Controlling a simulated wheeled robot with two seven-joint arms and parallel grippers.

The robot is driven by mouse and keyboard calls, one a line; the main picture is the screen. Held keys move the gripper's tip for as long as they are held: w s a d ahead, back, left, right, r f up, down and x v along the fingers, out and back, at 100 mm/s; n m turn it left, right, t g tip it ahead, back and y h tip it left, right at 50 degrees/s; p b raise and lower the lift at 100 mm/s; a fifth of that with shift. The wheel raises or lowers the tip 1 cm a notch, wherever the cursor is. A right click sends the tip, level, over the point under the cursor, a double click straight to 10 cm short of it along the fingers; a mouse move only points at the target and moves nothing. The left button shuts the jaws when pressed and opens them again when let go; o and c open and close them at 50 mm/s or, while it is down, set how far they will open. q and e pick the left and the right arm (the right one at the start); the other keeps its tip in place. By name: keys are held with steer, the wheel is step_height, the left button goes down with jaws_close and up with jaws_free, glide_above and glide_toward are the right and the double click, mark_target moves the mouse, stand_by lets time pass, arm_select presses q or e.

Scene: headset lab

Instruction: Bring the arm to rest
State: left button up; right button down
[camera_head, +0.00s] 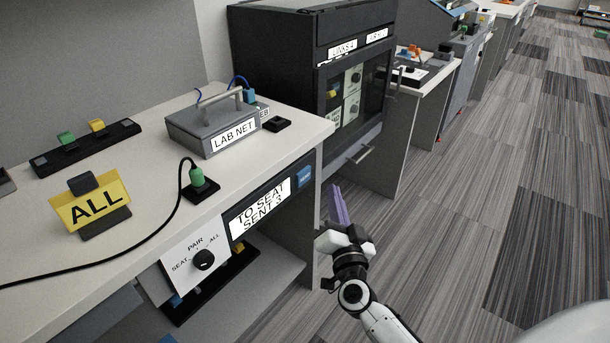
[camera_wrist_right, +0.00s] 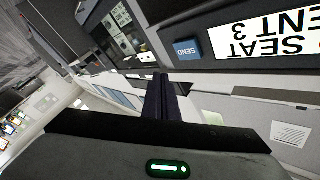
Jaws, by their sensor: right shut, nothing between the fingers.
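My right gripper (camera_head: 338,205) is in front of the desk's right end, over the floor side, with its purple fingers pointing up. The fingers are shut with nothing between them. In the right wrist view the closed dark fingers (camera_wrist_right: 161,98) point toward the desk front, below the blue SEND button (camera_wrist_right: 187,49). They look apart from the panel. My left gripper is not in view.
The desk (camera_head: 285,150) holds a grey LAB NET box (camera_head: 205,118), a yellow ALL sign (camera_head: 75,215) and a green plug (camera_head: 197,176). Its front has a message display (camera_head: 260,206) and a PAIR knob (camera_head: 203,260). A black cabinet (camera_head: 300,70) stands behind. Carpet (camera_head: 480,200) at right is clear.

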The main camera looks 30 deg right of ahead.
stand_by(0.7)
